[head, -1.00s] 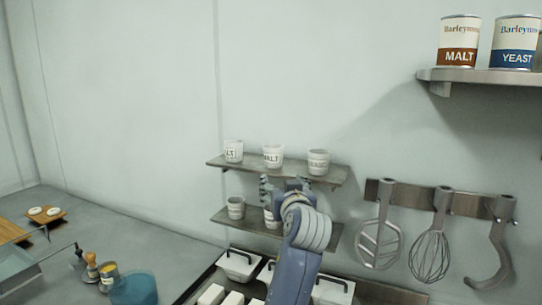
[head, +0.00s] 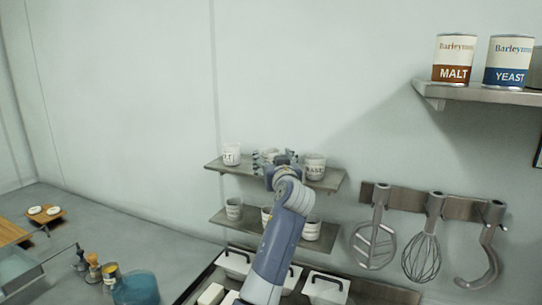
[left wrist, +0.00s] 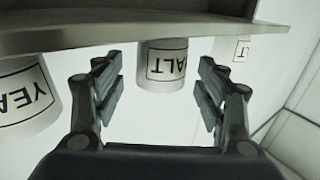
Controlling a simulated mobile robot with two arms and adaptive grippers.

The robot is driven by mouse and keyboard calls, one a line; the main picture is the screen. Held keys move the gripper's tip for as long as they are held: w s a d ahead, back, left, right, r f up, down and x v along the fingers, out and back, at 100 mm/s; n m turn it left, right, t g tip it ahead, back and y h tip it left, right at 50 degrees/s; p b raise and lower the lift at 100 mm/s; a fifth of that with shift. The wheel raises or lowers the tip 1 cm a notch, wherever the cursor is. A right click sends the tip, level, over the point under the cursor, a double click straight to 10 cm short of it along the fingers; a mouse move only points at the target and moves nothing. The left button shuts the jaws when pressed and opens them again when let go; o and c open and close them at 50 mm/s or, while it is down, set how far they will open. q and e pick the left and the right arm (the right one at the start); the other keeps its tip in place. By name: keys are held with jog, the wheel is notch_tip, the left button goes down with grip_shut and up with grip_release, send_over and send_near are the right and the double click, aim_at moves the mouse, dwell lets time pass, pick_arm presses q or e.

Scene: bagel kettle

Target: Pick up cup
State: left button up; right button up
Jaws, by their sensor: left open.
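Three white cups with dark lettering stand on the upper small shelf (head: 336,184): a left cup (head: 231,153), a middle cup (head: 269,153) partly hidden by my gripper, and a right cup (head: 314,171). My left gripper (head: 274,163) is open and empty in front of the middle cup. In the left wrist view, which looks upside down, the middle cup (left wrist: 163,68) shows between the spread fingers of the left gripper (left wrist: 159,75). The right cup (left wrist: 30,95), lettered like "YEAST", is at the left there. My right gripper is not in view.
More cups stand on the lower shelf (head: 250,226), such as one at its left end (head: 234,208). White lidded bins (head: 325,289) are below. A utensil rack (head: 452,206) with a whisk (head: 424,255) hangs at right. Malt (head: 454,59) and yeast (head: 507,62) cans stand higher up.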

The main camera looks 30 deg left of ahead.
pick_arm(q)
jog(key=shift+x, duration=1.15)
jog(key=shift+s, duration=0.15)
jog(key=shift+c, duration=1.3)
jog(key=c, duration=0.8)
jog(key=shift+r, duration=0.1)
